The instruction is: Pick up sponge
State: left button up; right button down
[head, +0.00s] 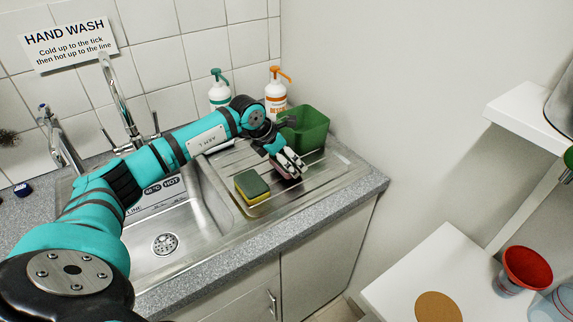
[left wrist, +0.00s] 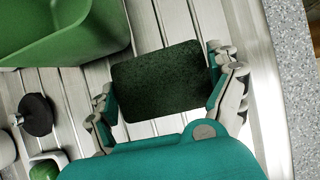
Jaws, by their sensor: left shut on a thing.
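My left gripper (head: 291,166) is over the drainboard, in front of the green tub. In the left wrist view its fingers (left wrist: 163,95) are shut on the two ends of a dark green rough-topped sponge (left wrist: 160,78). In the head view the gripper mostly hides this sponge; I cannot tell whether it touches the drainboard. Another sponge, green on top and yellow below (head: 252,188), lies on the drainboard to the left of the gripper, apart from it. My right gripper is not in view.
The green tub (head: 308,130) stands close behind the gripper. A teal-pump bottle (head: 219,94) and an orange-pump bottle (head: 275,96) stand against the wall. The sink (head: 165,243) lies to the left. A white table with a round brown mat (head: 438,306) and red funnel-like vessel (head: 527,268) is at lower right.

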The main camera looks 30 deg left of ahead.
pick_arm(q)
jog(key=shift+r+b, duration=0.3)
jog(key=shift+r, duration=0.45)
jog(key=s+d+b, duration=0.1)
jog(key=s+d, duration=0.1)
jog(key=s, duration=0.2)
jog(key=s+d+r+b, duration=0.1)
jog(key=s+d, duration=0.2)
jog(key=s, duration=0.1)
jog(key=s+d+b, duration=0.2)
jog(key=s, duration=0.2)
jog(key=shift+s+d+r, duration=0.15)
jog(key=shift+d+r, duration=0.05)
jog(key=shift+d, duration=0.15)
jog(key=shift+s+d+r, duration=0.15)
jog(key=shift+s+d, duration=0.3)
jog(key=shift+s, duration=0.2)
jog(key=shift+o, duration=0.2)
jog(key=c, duration=0.3)
